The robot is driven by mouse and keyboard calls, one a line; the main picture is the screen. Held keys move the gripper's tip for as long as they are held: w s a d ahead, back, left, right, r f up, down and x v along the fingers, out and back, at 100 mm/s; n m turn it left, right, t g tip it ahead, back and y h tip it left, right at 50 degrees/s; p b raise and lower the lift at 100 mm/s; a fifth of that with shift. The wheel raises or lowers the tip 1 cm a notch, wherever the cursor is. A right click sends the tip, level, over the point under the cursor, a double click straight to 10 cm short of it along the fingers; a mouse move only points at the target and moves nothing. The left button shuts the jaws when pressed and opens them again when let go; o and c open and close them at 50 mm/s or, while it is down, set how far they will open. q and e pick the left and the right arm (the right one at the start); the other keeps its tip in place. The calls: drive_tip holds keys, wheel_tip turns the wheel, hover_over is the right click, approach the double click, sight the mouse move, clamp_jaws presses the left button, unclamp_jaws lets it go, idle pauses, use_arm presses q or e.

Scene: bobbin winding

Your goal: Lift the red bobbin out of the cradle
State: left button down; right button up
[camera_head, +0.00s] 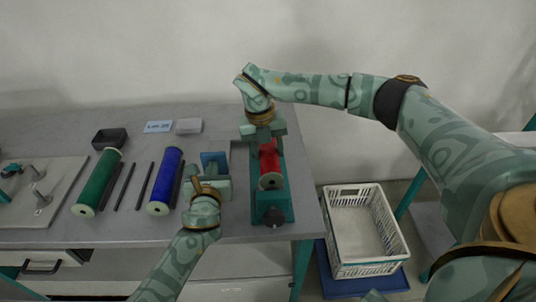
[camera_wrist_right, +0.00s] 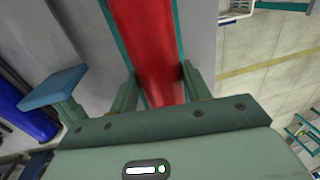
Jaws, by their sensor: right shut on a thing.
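The red bobbin (camera_head: 270,163) lies lengthwise in the teal cradle (camera_head: 272,207) near the table's right edge, its pale end facing me. Whether it is fully seated I cannot tell. My right gripper (camera_head: 266,138) is above its far part. In the right wrist view, the fingers stand on either side of the red bobbin (camera_wrist_right: 147,40), and the gripper (camera_wrist_right: 160,88) is shut on it. Teal cradle edges (camera_wrist_right: 116,42) show beside it. My left gripper (camera_head: 213,172) is over the table, left of the cradle and apart from it; its fingertips are not clear.
A blue bobbin (camera_head: 166,178) and a green bobbin (camera_head: 98,182) lie on the table to the left, with dark rods (camera_head: 125,186) between them. A dark tray (camera_head: 109,138) stands behind. A white basket (camera_head: 358,228) is right of the table, lower down.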

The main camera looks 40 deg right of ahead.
use_arm(q)
drive_tip(key=shift+r, duration=0.1)
use_arm(e)
drive_tip(key=shift+r, duration=3.25)
use_arm(q)
drive_tip(key=shift+f+v, duration=0.2)
drive_tip(key=shift+v, duration=0.95)
drive_tip(key=shift+f+v, duration=0.2)
drive_tip(key=shift+v, duration=0.9)
drive_tip(key=shift+f+v, duration=0.2)
drive_tip(key=shift+v, duration=0.95)
drive_tip(key=shift+s+a+f, duration=0.1)
drive_tip(key=shift+s+f, duration=0.05)
drive_tip(key=v, duration=1.2)
